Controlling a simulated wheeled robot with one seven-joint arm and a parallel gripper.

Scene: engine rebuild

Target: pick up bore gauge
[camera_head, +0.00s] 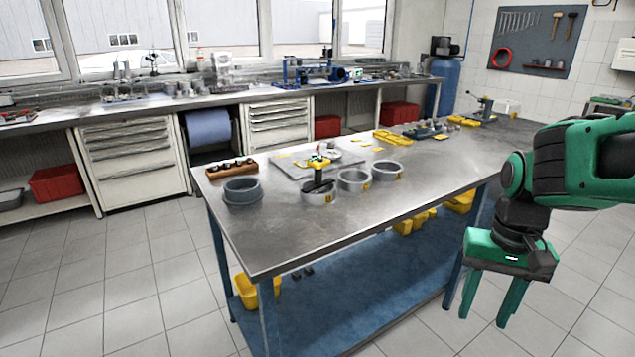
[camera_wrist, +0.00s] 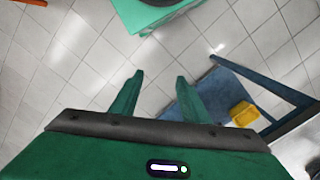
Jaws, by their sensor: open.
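What looks like the bore gauge (camera_head: 319,163), a small upright tool with a yellow and red top and a dark lower part, stands at a grey ring (camera_head: 318,195) on the metal workbench (camera_head: 300,238). It is too small to tell whether it rests inside the ring or behind it. My gripper (camera_head: 490,300) hangs fingers down over the floor, off the bench's right front side, well away from the gauge. The fingers are apart with nothing between them, as the wrist view also shows (camera_wrist: 159,80). The gauge is not in the wrist view.
More grey rings (camera_head: 354,180) (camera_head: 387,172) (camera_head: 242,192) stand on the bench. A wooden block (camera_head: 231,168) lies at its left, a yellow tray (camera_head: 393,138) and a small press-like device (camera_head: 484,108) farther right. The bench's front top is clear. Yellow bins (camera_head: 414,221) sit on the lower shelf.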

